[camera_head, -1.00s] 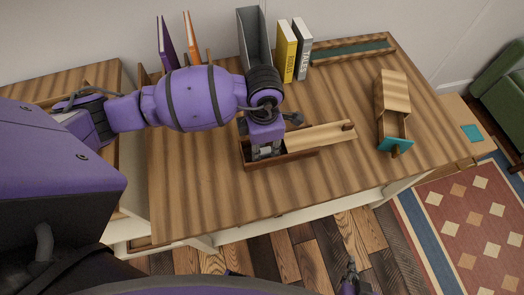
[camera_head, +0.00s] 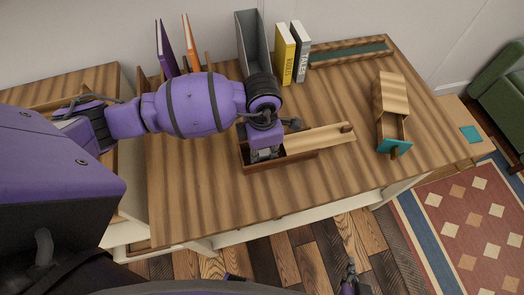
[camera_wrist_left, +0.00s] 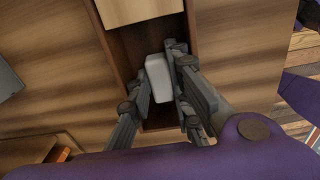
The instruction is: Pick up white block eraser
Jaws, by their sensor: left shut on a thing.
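The white block eraser (camera_wrist_left: 158,78) lies inside a long wooden box (camera_head: 282,160) whose light sliding lid (camera_head: 322,138) is pushed partly off to the right. In the left wrist view the eraser is between the dark fingers of my left gripper (camera_wrist_left: 160,88), which is shut on it. In the head view my left gripper (camera_head: 265,156) reaches down into the open left part of the box, and it hides the eraser. Part of my right gripper (camera_head: 349,277) shows at the bottom edge, away from the desk; its fingers are too unclear to judge.
A small wooden box with a teal-fronted drawer (camera_head: 393,145) stands to the right. A yellow book (camera_head: 285,55), a grey book (camera_head: 300,52) and a grey file holder (camera_head: 252,42) stand at the back. The desk's front left is clear.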

